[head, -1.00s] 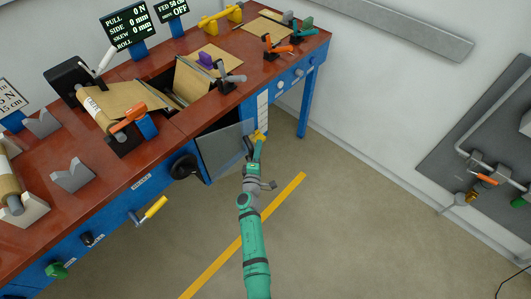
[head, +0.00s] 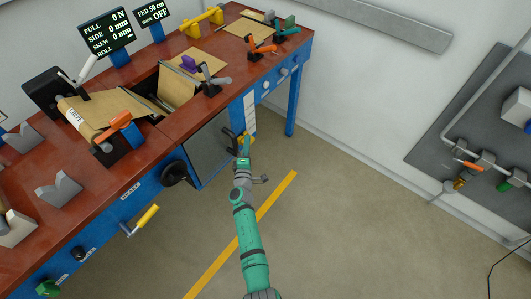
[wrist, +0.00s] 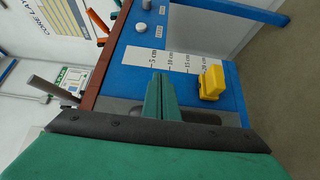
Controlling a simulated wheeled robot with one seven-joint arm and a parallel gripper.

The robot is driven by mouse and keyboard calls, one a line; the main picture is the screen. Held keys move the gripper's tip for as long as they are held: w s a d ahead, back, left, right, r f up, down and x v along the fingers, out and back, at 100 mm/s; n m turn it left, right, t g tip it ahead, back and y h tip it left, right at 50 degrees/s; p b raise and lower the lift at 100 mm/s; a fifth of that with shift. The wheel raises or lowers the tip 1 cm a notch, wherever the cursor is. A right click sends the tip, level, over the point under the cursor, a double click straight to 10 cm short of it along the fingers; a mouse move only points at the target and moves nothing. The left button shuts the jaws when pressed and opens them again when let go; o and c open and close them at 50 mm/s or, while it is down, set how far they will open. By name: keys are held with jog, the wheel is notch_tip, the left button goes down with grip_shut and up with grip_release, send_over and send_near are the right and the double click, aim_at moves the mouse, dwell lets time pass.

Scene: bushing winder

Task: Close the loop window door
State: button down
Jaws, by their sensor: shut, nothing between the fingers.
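The loop window door (head: 207,148) is a grey panel on the blue bench front, below the red top. In the head view it lies nearly in line with the front; I cannot tell whether it is fully shut. A dark handle (head: 231,139) stands at its right edge. My gripper (head: 243,152) is at that edge, close to the handle; contact cannot be made out. In the wrist view its green fingers (wrist: 160,98) are together and empty, pointing at the blue front. A yellow latch block (wrist: 212,82) sits to their right.
A black knob (head: 176,173) and a crank with a yellow grip (head: 146,218) stick out from the bench front left of the door. A scale label (wrist: 172,60) is on the blue panel.

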jog(key=s+d, duration=0.6)
jog(key=d, duration=0.2)
jog(key=shift+s, duration=0.2)
jog(key=shift+s, duration=0.1)
dwell(0.4)
jog(key=s+a+f+m+g, duration=0.1)
jog(key=s+a+m, duration=0.15)
jog(key=s, duration=0.75)
jog(key=s+a+f+m+g+y, duration=0.15)
jog(key=s+m, duration=0.25)
jog(key=s, duration=0.6)
jog(key=s+a+f+m, duration=0.1)
jog(key=s+a+m, duration=0.2)
jog(key=s, duration=0.6)
jog(key=s+d+r+m, duration=0.2)
jog(key=s+r+m, duration=0.1)
jog(key=s+r, duration=0.6)
jog(key=s+d+r+m, duration=0.2)
jog(key=s+r+m, duration=0.2)
jog(key=s+r, duration=0.5)
jog(key=shift+v, duration=1.2)
jog(key=shift+d+r+m, duration=0.1)
jog(key=shift+d+m, duration=0.05)
jog(key=shift+m, duration=0.1)
